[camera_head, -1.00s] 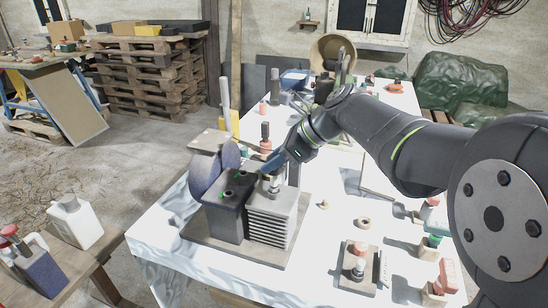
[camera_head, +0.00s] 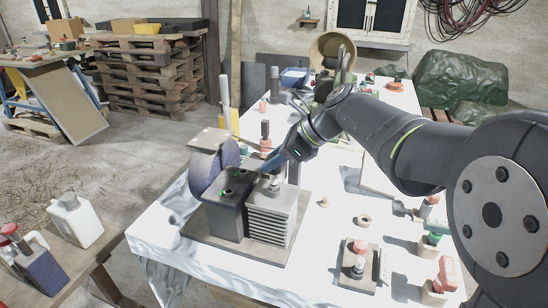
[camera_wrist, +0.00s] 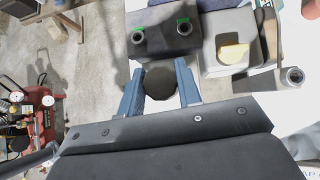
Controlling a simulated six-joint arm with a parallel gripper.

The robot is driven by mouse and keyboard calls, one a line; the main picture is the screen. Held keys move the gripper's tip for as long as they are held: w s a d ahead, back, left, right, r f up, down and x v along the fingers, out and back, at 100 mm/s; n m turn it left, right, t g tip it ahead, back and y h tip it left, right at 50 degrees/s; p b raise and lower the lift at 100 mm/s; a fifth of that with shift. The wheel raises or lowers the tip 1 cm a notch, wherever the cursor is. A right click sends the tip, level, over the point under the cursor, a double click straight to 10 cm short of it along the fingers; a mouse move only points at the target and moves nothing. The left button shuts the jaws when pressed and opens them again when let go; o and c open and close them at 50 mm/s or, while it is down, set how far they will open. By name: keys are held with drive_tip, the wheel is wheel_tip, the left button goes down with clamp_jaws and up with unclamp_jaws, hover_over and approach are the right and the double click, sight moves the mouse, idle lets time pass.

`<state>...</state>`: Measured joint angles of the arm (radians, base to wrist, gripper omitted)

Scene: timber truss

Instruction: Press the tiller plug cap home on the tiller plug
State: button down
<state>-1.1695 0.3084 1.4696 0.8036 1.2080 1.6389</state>
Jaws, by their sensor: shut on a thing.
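My gripper (camera_wrist: 160,88) is shut on a dark round cap (camera_wrist: 160,80), which I take for the tiller plug cap. In the head view my gripper (camera_head: 272,166) is above the grey finned block (camera_head: 270,222) of the tiller engine. A small silvery part (camera_head: 274,184) shows on top of that block, just below the fingers. I cannot tell whether it is the tiller plug, or whether the cap touches it. Beside the block stands a dark tank (camera_head: 224,213) with two green-marked necks, which also shows in the wrist view (camera_wrist: 165,40).
The engine stands on a baseplate (camera_head: 210,246) on the white-covered table (camera_head: 315,262). A wheel (camera_head: 212,170) is behind the tank. A wooden ring (camera_head: 364,220) and a small fixture (camera_head: 358,270) lie to the right.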

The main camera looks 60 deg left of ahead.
drive_tip(key=shift+f, duration=0.25)
drive_tip(key=shift+f, duration=1.15)
drive_tip(key=c, duration=0.9)
unclamp_jaws()
drive_tip(key=shift+c, duration=0.2)
drive_tip(key=v, duration=1.7)
drive_tip(key=shift+w+r, duration=0.15)
drive_tip(key=shift+r, duration=0.05)
drive_tip(key=shift+f, duration=0.1)
